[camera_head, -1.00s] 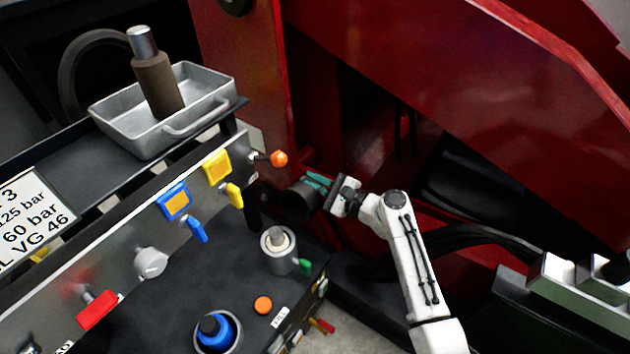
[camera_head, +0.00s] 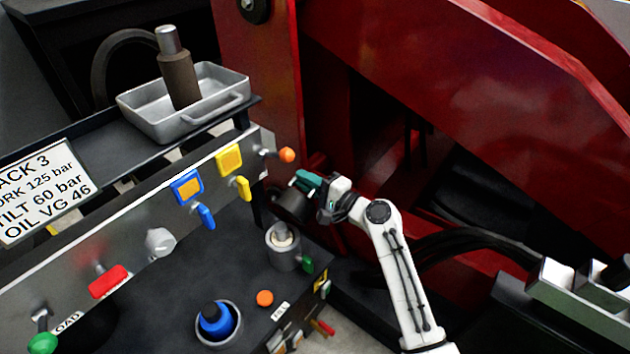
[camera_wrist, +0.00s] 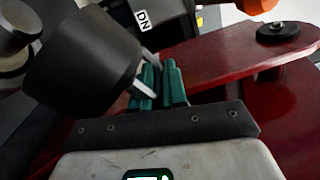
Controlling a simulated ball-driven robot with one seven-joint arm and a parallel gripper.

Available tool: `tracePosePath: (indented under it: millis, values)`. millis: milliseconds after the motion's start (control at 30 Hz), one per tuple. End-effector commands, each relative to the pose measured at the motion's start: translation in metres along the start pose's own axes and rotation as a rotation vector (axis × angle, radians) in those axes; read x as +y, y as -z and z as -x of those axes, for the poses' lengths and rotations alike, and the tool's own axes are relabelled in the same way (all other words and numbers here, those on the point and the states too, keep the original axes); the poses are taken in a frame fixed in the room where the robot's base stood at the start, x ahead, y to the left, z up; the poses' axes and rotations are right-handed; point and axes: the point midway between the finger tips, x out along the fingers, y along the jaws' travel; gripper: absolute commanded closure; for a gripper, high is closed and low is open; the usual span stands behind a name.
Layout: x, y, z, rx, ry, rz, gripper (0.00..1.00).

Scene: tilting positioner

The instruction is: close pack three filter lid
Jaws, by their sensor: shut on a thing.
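The filter lid is a dark cylindrical cap (camera_head: 292,204), held tilted just above and slightly right of an open grey filter housing (camera_head: 283,256). A pale element with a small grey top shows in the housing mouth. My gripper (camera_head: 306,182) has teal fingers and is shut on the lid at its upper right side. In the wrist view the lid (camera_wrist: 84,62) fills the upper left, and a light metal tab on it runs to the teal fingers (camera_wrist: 160,82). The lid's underside is hidden. The lid looks apart from the housing, though the exact gap is unclear.
A control panel (camera_head: 130,238) with coloured levers stands left; an orange-knobbed lever (camera_head: 286,155) juts out near the lid. A metal tray (camera_head: 150,118) holds a brown cylinder (camera_head: 180,80). A blue cap (camera_head: 216,321) sits in front. Red machine structure (camera_head: 400,60) rises behind my arm.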

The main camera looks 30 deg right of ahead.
Motion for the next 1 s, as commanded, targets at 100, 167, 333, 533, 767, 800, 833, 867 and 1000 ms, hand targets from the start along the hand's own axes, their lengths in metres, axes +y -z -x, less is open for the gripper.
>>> tracePosePath:
  millis: [100,167,333,533,767,800,833,867,1000]
  values:
    - [0.001,-0.015,0.000,-0.004,-0.001,0.110,1.00]
    - [0.001,-0.021,0.001,-0.002,-0.001,0.168,1.00]
    - [0.004,-0.040,0.001,-0.003,-0.001,0.330,1.00]
    - [0.012,-0.061,0.001,-0.003,-0.002,0.519,1.00]
    - [0.024,-0.084,0.001,-0.003,-0.001,0.737,1.00]
    - [0.027,-0.087,0.001,-0.003,-0.001,0.773,1.00]
    - [0.029,-0.089,0.001,-0.003,-0.001,0.800,1.00]
    - [0.031,-0.092,0.001,-0.003,-0.001,0.827,1.00]
    - [0.039,-0.101,0.001,-0.002,0.000,0.941,1.00]
